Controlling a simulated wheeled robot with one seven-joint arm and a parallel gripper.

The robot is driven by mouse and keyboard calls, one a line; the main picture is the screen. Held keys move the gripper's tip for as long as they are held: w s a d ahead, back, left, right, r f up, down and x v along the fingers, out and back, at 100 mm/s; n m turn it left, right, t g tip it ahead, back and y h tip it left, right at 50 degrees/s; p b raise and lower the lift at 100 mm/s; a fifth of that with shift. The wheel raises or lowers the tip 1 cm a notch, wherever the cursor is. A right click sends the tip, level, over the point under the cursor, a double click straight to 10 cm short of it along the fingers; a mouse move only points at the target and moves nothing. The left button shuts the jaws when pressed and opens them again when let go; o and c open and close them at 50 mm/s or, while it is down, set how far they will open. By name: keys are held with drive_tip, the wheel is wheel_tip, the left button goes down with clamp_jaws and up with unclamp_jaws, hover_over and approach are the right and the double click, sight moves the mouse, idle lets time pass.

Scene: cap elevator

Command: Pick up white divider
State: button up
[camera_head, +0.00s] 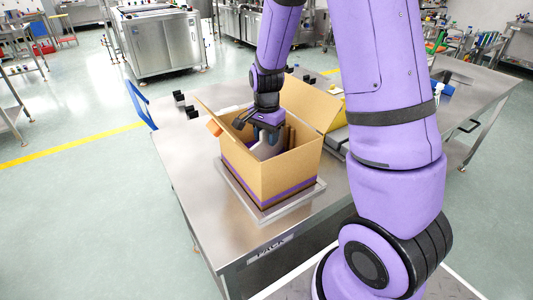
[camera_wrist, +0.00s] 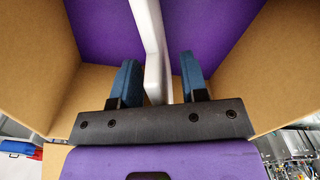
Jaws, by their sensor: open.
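The white divider (camera_wrist: 153,45) stands on edge inside an open cardboard box (camera_head: 270,165), seen in the wrist view. My gripper (camera_wrist: 157,78) is open, with one blue finger on each side of the divider. A gap shows between the divider and each finger, so it is not clamped. In the head view my gripper (camera_head: 267,133) reaches down into the box, and only a little of the white divider shows beside it. The box has a purple band and its flaps are spread out. The wrist view shows a purple floor or lining in the box.
The box sits on a metal tray (camera_head: 240,193) on a steel table (camera_head: 190,160) marked PACK. Box walls and raised flaps stand close around my gripper. A blue handle (camera_head: 141,104) and small black blocks (camera_head: 180,98) are at the table's left side.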

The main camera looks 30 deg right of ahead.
clamp_jaws()
wheel_tip(320, 180, up, 28)
idle(1.0)
